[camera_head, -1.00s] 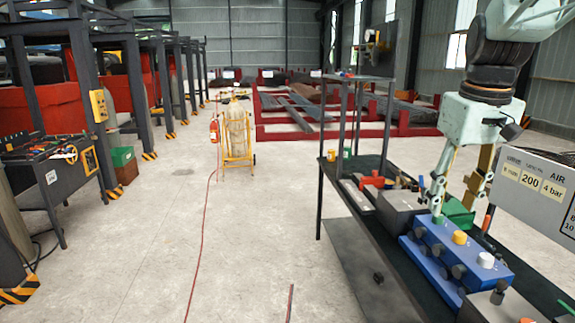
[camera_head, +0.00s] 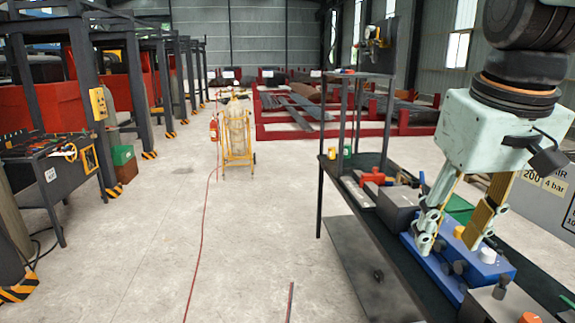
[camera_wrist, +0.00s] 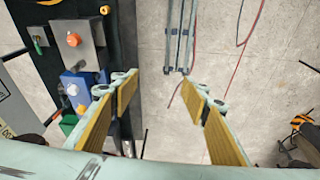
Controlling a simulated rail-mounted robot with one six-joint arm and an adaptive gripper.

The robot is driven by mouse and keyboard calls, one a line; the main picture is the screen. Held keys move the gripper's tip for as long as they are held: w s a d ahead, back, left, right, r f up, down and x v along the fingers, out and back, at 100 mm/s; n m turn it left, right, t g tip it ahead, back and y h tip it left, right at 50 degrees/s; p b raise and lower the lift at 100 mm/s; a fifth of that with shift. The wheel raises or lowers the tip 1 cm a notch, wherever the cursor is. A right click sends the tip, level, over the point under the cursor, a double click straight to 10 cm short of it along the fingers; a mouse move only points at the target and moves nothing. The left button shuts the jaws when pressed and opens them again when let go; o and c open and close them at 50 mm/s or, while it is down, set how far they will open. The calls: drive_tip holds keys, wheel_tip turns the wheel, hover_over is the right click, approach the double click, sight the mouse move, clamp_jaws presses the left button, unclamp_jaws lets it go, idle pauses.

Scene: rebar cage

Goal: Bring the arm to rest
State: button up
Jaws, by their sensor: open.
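My gripper (camera_head: 451,236) is at the right of the head view, above the dark bench (camera_head: 372,272). Its two yellow-padded fingers are apart and point down, with nothing between them. In the head view the fingers overlap the blue box with knobs (camera_head: 440,268); I cannot tell how much space lies between. The wrist view also shows the open fingers (camera_wrist: 158,88), with the bench edge and bare floor beyond them.
A gas cylinder on a yellow cart (camera_head: 236,130) stands on the floor. A red hose (camera_head: 201,225) runs along the open floor.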

drive_tip(key=s+a+f+b, duration=0.1)
drive_tip(key=s+a+f, duration=0.1)
drive_tip(key=s, duration=0.6)
drive_tip(key=s+a+f+t+b, duration=0.1)
drive_tip(key=s+a+f, duration=0.2)
drive_tip(key=s, duration=0.5)
drive_tip(key=shift+a+f, duration=0.3)
drive_tip(key=shift+f, duration=0.5)
